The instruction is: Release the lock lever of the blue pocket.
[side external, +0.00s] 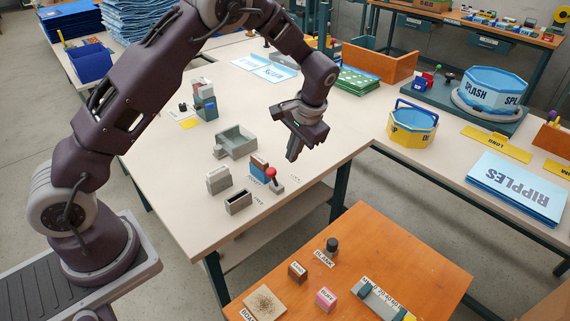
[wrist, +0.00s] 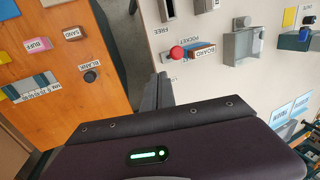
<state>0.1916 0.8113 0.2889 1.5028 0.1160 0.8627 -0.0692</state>
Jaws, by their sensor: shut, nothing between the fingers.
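The blue pocket (side external: 259,162) stands near the front edge of the pale table. It also shows in the wrist view (wrist: 199,45), with a labelled board piece in or beside it. Its lock lever has a red knob (side external: 271,173) on a grey base, to the right of the pocket. In the wrist view the red knob (wrist: 177,53) is left of the pocket, and the lever's exact angle is hard to read. My gripper (side external: 292,156) is shut and empty, above the table to the right of the lever, apart from it. Its fingers (wrist: 160,92) show in the wrist view.
Grey slotted blocks (side external: 219,180) (side external: 238,202) stand left of and in front of the pocket. An orange table (side external: 400,238) with small labelled blocks is in front. The table right of the lever is clear.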

